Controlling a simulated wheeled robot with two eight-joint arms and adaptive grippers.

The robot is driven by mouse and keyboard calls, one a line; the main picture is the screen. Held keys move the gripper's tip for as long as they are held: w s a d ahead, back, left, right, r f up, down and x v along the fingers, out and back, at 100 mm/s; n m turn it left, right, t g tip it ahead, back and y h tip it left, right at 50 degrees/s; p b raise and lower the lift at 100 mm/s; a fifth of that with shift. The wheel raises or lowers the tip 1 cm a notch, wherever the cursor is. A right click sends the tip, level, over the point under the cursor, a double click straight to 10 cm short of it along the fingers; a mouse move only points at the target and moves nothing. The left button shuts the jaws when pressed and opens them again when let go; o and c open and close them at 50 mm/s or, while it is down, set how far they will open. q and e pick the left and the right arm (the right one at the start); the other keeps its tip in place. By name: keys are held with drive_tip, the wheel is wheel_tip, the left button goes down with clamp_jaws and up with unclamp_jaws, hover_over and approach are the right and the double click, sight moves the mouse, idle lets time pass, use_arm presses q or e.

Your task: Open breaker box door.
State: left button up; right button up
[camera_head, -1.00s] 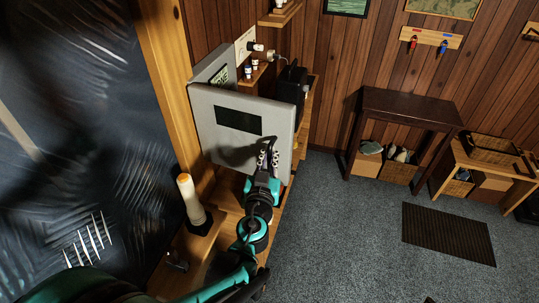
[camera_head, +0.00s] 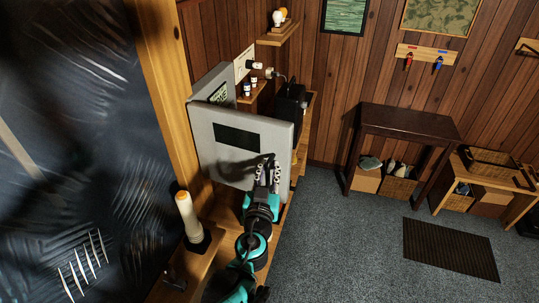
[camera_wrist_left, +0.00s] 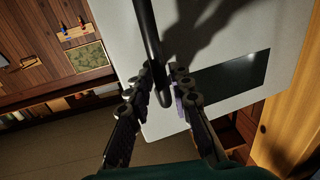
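The breaker box (camera_head: 217,84) is mounted on the wall at the left, with a green-marked label inside. Its grey door (camera_head: 226,171), with a dark window (camera_head: 236,138), stands swung well out from the box. My left gripper (camera_head: 268,162) is at the lower right part of the door's front. The handle is hard to make out in the head view. My right gripper is not in view.
A wooden bench (camera_head: 160,285) with a pale cylinder (camera_head: 188,215) stands below the box. A black case (camera_head: 289,103) sits behind the door's right edge. A dark table (camera_head: 408,122) stands farther right. The grey carpet (camera_head: 340,240) between is clear.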

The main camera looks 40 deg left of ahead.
sight(272, 136)
use_arm(q)
drive_tip(key=shift+d+r, duration=0.15)
drive_tip(key=shift+r, duration=4.5)
drive_tip(key=shift+s+f, duration=0.1)
drive_tip(key=shift+s, duration=0.05)
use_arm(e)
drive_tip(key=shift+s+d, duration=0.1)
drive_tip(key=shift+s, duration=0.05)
